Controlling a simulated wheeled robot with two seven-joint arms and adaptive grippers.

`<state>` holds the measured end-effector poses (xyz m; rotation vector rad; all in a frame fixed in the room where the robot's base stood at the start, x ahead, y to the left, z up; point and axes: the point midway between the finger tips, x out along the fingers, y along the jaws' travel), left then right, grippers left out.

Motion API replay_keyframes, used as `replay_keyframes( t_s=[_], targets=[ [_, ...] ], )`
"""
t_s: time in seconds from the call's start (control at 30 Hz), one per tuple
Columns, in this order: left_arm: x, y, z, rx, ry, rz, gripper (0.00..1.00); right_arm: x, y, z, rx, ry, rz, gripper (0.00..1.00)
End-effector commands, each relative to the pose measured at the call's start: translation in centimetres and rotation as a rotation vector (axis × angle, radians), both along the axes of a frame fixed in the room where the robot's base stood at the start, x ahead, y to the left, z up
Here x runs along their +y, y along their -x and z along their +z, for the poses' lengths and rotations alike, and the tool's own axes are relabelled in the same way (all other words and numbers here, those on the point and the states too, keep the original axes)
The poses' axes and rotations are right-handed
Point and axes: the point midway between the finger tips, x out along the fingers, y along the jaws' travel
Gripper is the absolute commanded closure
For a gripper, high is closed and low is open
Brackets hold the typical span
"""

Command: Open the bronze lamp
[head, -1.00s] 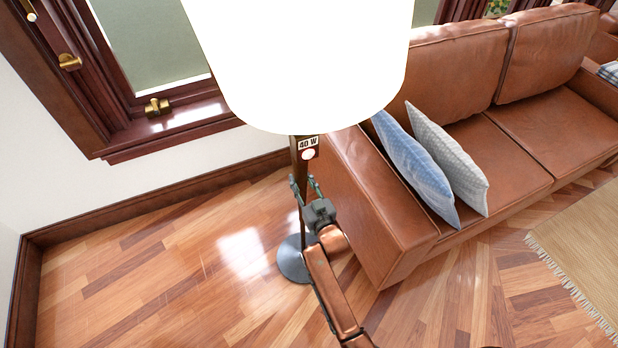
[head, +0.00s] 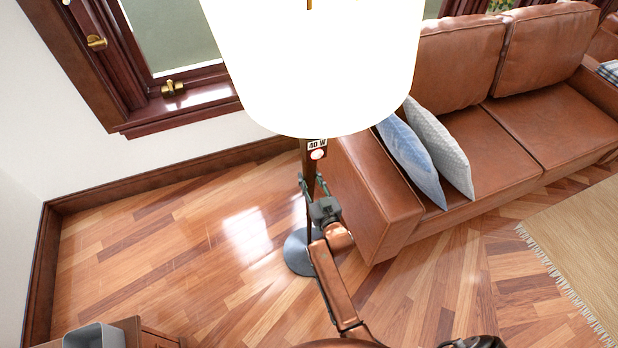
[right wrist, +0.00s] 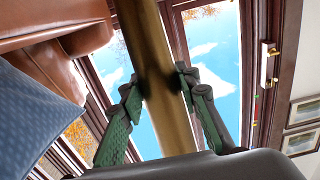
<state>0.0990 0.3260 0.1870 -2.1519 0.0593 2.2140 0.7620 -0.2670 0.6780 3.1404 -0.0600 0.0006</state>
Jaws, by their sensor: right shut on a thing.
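The bronze floor lamp has a large, bright white shade (head: 318,75), a dark bronze pole (head: 310,220) and a round grey base (head: 298,255) on the floor. Just under the shade is a "40 W" label with a round white spot (head: 318,154). My right gripper (head: 311,184) is shut on the pole below the label. In the right wrist view its green-padded fingers (right wrist: 157,95) lie on both sides of the pole (right wrist: 160,45). The shade hides the pole's upper part. My left gripper is not in view.
A brown leather sofa (head: 375,205) stands close to the lamp's right, with blue (head: 412,160) and grey (head: 440,150) cushions. A fringed rug (head: 575,235) lies at right. A grey container (head: 95,336) sits on wooden furniture at bottom left. Wooden floor left of the lamp is clear.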

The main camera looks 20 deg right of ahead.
Motion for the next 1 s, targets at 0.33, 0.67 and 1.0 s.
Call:
replay_keyframes(
  t_s=[0.33,0.67,1.0],
  targets=[
    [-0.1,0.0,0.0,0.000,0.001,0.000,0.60,0.1,0.0,-0.1,0.002,-0.003,0.001,0.55],
    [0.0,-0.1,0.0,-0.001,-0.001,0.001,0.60,0.1,0.0,0.1,0.001,-0.001,0.002,0.51],
    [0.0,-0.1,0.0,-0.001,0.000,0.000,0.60,0.2,-0.1,5.0,-0.004,-0.002,0.003,0.51]
  ],
)
